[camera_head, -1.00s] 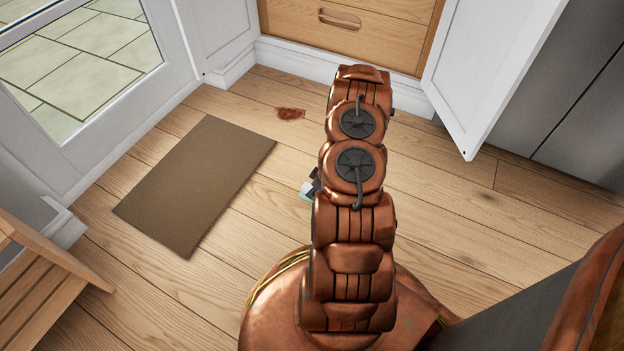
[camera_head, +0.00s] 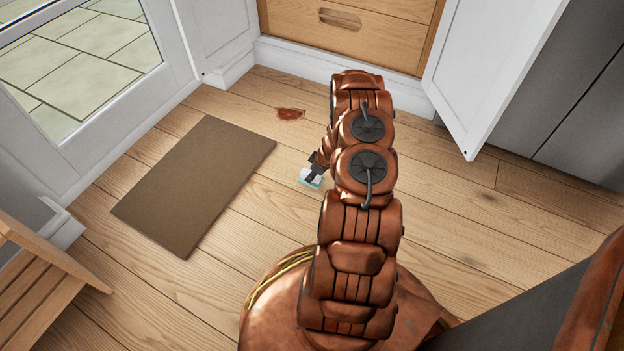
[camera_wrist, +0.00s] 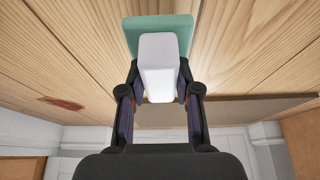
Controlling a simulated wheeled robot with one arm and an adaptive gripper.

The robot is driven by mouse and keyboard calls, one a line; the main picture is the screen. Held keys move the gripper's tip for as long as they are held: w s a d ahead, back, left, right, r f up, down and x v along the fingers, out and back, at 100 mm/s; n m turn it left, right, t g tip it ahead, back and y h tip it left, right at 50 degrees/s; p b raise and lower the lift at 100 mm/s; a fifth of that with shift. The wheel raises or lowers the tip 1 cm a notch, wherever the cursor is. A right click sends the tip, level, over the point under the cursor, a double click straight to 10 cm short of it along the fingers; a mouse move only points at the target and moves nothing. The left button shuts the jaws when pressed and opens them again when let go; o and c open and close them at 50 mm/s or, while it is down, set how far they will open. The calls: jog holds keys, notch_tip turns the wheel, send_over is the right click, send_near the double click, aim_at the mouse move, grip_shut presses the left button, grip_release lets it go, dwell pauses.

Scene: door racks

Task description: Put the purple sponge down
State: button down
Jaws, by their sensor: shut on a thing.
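My gripper (camera_wrist: 159,82) is shut on a white block with a teal-green pad at its far end (camera_wrist: 158,35). No purple shows on this held thing; it looks like a sponge in white and teal. In the head view my gripper (camera_head: 314,168) shows just left of my arm, with the held sponge (camera_head: 310,180) low over the wood floor (camera_head: 255,215). I cannot tell whether the sponge touches the floor.
A brown mat (camera_head: 195,185) lies left of the sponge. A reddish-brown stain (camera_head: 290,114) marks the floor beyond it. An open white cabinet door (camera_head: 490,75) stands at the right, a wooden drawer (camera_head: 345,20) at the back. Bare floor surrounds the sponge.

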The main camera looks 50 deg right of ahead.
jog(key=shift+w+d+f, duration=0.25)
jog(key=shift+f, duration=0.1)
jog(key=shift+f+b, duration=0.75)
jog(key=shift+f, duration=0.45)
jog(key=shift+a+f, duration=0.1)
jog(key=shift+f, duration=0.2)
jog(key=c, duration=0.8)
grip_release()
jog(key=shift+b, duration=0.4)
